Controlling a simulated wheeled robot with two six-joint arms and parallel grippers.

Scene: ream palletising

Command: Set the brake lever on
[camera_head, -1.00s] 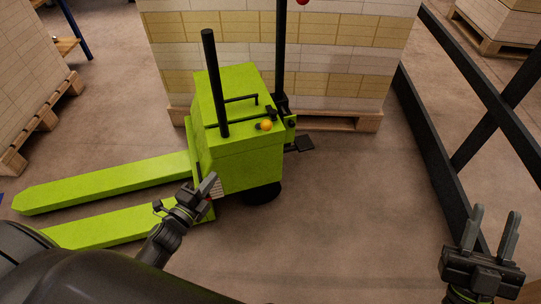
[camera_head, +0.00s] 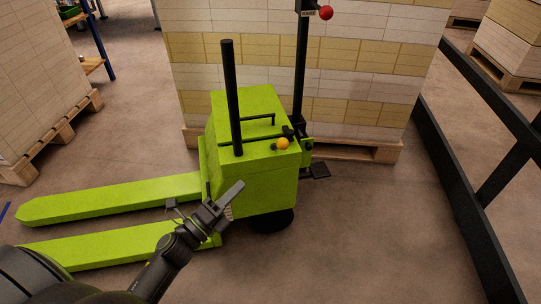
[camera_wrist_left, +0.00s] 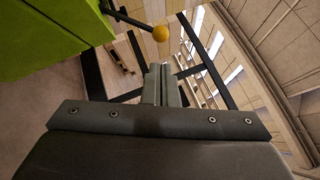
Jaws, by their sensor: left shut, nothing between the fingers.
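A lime-green pallet truck (camera_head: 257,185) stands in front of me, its forks (camera_head: 110,200) pointing left. A lever with a yellow knob (camera_head: 282,143) sticks out at the top of its body. The yellow knob also shows in the left wrist view (camera_wrist_left: 160,33), on a dark rod beyond the fingertips. A red knob (camera_head: 326,13) sits high on the black mast, beside a small label too small to read surely. My left gripper (camera_head: 238,187) is shut and empty, in front of the truck's body near the fork roots, below and left of the yellow knob. My right gripper is out of view.
A black upright post (camera_head: 231,100) rises from the truck's body. A pallet stack of cream and yellow reams (camera_head: 380,60) stands close behind. A black rail frame (camera_head: 455,190) runs along the right. The floor (camera_head: 360,240) at front right is clear.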

